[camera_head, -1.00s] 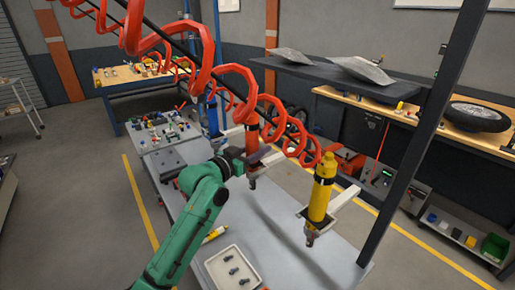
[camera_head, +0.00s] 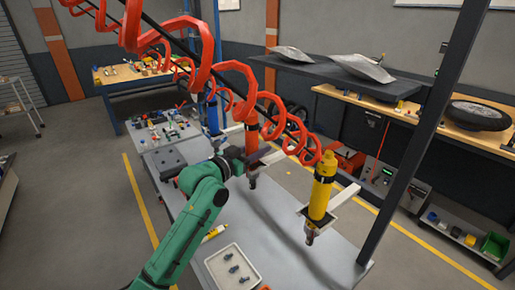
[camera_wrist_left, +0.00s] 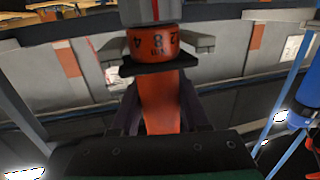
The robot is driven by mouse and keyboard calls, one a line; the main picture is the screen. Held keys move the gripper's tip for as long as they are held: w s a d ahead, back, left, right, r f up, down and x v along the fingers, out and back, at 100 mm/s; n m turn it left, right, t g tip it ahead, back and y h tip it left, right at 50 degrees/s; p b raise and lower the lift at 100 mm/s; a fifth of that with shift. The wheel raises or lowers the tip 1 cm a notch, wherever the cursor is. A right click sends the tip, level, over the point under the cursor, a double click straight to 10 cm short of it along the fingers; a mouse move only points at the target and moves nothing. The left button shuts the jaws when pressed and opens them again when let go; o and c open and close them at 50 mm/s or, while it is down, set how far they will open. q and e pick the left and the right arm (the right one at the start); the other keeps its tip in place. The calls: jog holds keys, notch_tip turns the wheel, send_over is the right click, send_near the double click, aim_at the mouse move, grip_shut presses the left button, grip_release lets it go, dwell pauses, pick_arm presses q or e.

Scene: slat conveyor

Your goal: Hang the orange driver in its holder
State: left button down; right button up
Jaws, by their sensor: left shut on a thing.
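The orange driver (camera_head: 252,142) is upright, hanging under a red coiled hose above the grey bench. My left gripper (camera_head: 248,160) is shut on its body. In the left wrist view, the orange driver (camera_wrist_left: 161,100) stands between my dark fingers (camera_wrist_left: 160,118), with a numbered ring and a black flange above them. The light grey prongs of its holder (camera_wrist_left: 200,43) show on both sides of the ring. I cannot tell whether the flange rests on them. In the head view, the holder is mostly hidden behind the driver and my wrist. My right gripper is out of view.
A yellow driver (camera_head: 322,186) hangs in a pale holder (camera_head: 346,196) to the right. A blue driver (camera_head: 212,113) stands behind to the left. A white tray (camera_head: 211,270) with several dark parts lies on the bench (camera_head: 285,255). A dark post (camera_head: 420,140) rises at right.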

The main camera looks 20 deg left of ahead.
pick_arm(q)
jog(key=shift+f, duration=0.25)
dwell(0.4)
jog(key=shift+c, duration=1.6)
grip_release()
jog(key=shift+s+a+f+b, duration=0.1)
jog(key=shift+s+f+b, duration=0.1)
jog(key=shift+b, duration=0.2)
jog(key=b+v, duration=0.1)
jog(key=v, duration=1.3)
jog(key=shift+s+r+b, duration=0.2)
jog(key=shift+r+b, duration=0.05)
jog(key=shift+b, duration=0.15)
jog(key=shift+w, duration=0.1)
